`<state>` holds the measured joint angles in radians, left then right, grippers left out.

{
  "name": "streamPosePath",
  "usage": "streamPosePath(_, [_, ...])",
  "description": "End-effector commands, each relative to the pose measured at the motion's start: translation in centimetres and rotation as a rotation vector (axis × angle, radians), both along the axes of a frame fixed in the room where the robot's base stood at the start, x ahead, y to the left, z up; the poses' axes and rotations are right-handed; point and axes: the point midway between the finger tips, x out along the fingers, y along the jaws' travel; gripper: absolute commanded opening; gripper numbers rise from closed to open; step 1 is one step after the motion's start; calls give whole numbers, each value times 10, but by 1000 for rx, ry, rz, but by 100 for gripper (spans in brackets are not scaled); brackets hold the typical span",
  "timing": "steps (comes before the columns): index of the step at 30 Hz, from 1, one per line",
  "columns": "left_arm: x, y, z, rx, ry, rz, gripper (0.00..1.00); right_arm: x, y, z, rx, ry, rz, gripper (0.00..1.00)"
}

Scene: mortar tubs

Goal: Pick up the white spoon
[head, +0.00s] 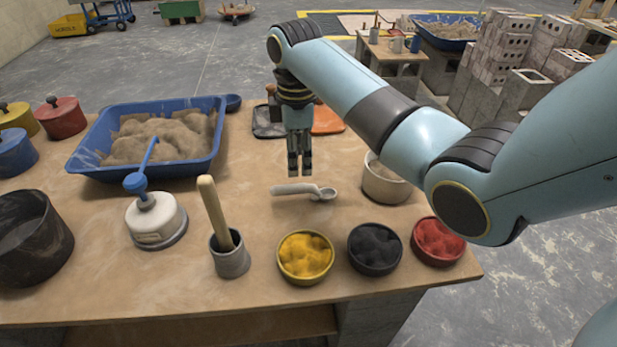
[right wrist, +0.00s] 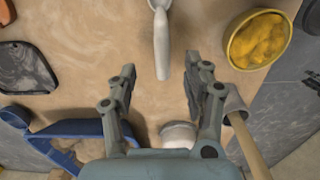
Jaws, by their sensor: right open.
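The white spoon (head: 296,190) lies flat on the wooden table, its handle to the left and its bowl to the right. It also shows in the right wrist view (right wrist: 162,45), with the handle end pointing toward my jaws. My right gripper (head: 300,172) points down just above and behind the spoon in the head view. In the right wrist view the right gripper (right wrist: 160,75) has its fingers spread, with the handle end near the gap between them. Nothing is held. My left gripper is out of view.
In front stand a grey mortar (head: 231,262) with a pestle, and bowls of yellow (head: 305,278), black (head: 374,268) and red (head: 438,252) powder. A pale bowl (head: 385,187) is right of the spoon. A white-bodied pot (head: 155,222) and blue sand tub (head: 88,168) stand left.

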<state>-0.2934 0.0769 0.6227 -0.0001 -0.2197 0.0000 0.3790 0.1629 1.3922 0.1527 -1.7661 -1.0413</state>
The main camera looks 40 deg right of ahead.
Motion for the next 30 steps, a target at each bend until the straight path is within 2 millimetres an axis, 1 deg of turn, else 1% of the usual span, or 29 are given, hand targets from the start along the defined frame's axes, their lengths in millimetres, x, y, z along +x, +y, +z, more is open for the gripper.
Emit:
streamPosePath(3, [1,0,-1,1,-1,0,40,1,0,-18,3,11,12,50])
streamPosePath(6, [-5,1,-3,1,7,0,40,1,0,-35,4,8,11,50])
streamPosePath(9, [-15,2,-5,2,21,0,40,1,1,-47,3,7,11,50])
streamPosePath(12, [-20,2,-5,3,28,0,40,1,1,-54,3,5,11,50])
streamPosePath(14, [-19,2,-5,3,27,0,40,1,2,-60,3,6,10,50])
streamPosePath(21, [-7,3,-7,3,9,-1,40,2,4,-97,2,6,10,50])
streamPosePath(24, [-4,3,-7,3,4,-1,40,2,4,-103,2,3,10,50])
streamPosePath(30, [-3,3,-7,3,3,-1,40,2,4,-104,2,3,10,50])
